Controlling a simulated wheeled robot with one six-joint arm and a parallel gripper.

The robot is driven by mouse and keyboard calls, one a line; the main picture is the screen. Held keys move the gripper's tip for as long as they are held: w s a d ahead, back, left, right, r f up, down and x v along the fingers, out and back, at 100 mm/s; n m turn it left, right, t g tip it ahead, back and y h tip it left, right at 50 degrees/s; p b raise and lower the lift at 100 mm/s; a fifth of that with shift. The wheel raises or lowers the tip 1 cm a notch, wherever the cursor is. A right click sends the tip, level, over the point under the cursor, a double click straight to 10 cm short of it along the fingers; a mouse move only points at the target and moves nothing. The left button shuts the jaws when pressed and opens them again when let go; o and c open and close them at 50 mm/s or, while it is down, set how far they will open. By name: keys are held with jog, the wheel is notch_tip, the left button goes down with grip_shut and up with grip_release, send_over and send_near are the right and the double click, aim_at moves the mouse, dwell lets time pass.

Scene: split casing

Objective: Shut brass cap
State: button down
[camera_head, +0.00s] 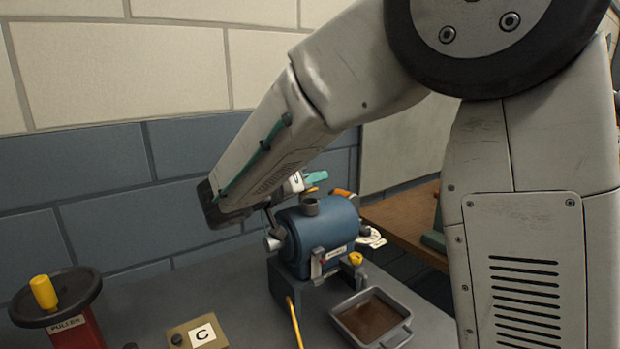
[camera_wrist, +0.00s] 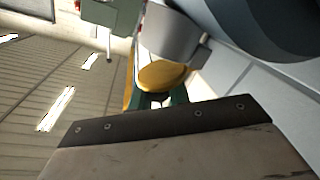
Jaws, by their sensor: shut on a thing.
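The brass cap (camera_wrist: 163,74) is a round gold disc in the wrist view, beside the open-looking end of a grey neck (camera_wrist: 172,38). In the head view, a small brass edge (camera_head: 311,189) shows just above the grey neck (camera_head: 310,206) on top of the blue casing (camera_head: 325,236). I cannot tell whether cap and neck touch. My gripper (camera_wrist: 155,100) has green fingers and is shut on the cap, its tips partly hidden by the wrist plate. In the head view its teal fingers (camera_head: 316,177) show above the neck.
The casing stands on a grey bench. A grey tray (camera_head: 393,336) with brown contents sits in front of it. A box marked C (camera_head: 198,336) and a red puller (camera_head: 78,331) with a black wheel stand to the left. A brick wall is behind.

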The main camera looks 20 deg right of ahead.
jog(key=m, duration=0.1)
jog(key=s+m, duration=0.1)
jog(key=m, duration=0.1)
jog(key=f+m, duration=0.1)
jog(key=m, duration=0.1)
jog(key=shift+s+d+t+h, duration=0.1)
jog(key=shift+s+t+h, duration=0.1)
jog(key=shift+t+h, duration=0.15)
dwell(0.4)
jog(key=c, duration=1.3)
grip_release()
jog(key=v, duration=0.7)
jog(key=shift+s+a, duration=0.15)
jog(key=shift+a, duration=0.2)
